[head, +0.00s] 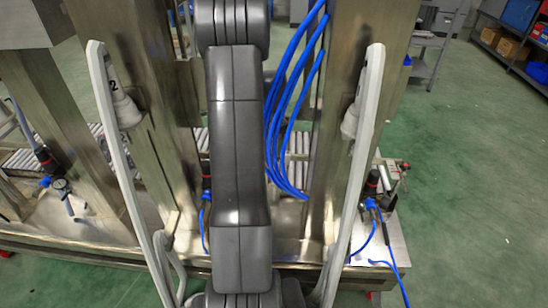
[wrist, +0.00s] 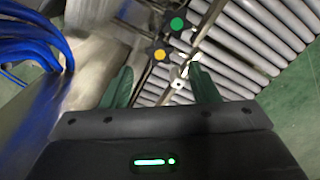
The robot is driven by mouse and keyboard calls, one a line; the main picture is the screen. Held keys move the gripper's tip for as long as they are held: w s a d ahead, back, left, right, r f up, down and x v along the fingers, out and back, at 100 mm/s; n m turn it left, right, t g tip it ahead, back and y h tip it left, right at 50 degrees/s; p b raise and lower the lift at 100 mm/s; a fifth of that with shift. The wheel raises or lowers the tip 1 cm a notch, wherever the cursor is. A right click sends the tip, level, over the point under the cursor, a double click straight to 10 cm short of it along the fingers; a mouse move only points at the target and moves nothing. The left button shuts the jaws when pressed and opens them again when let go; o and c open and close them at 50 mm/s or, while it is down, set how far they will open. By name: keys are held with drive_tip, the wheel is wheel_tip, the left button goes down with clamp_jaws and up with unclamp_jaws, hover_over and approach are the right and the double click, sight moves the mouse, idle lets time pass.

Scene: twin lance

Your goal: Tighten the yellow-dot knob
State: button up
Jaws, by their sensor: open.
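The yellow-dot knob (wrist: 160,54) shows in the wrist view as a yellow disc on a dark body, just beyond my fingertips and between their lines. A similar knob with a green dot (wrist: 177,24) sits farther up and slightly right. My gripper (wrist: 160,72) has two dark green fingers, spread wide apart with nothing clasped between them. A small shiny metal fitting (wrist: 178,84) shows near the right finger. In the head view my grey arm reaches forward, and neither my gripper nor the yellow-dot knob can be made out.
Blue hoses (head: 292,110) hang beside my arm and also bunch at the left of the wrist view (wrist: 32,38). Steel posts (head: 345,80) and a roller conveyor (wrist: 250,45) surround the work area. Pale curved bars (head: 362,130) stand on both sides. Green floor lies open at the right.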

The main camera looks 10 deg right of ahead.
sight(274, 158)
wheel_tip(274, 158, down, 5)
drive_tip(key=shift+f+b, duration=0.15)
drive_tip(key=shift+b, duration=0.4)
drive_tip(key=c, duration=1)
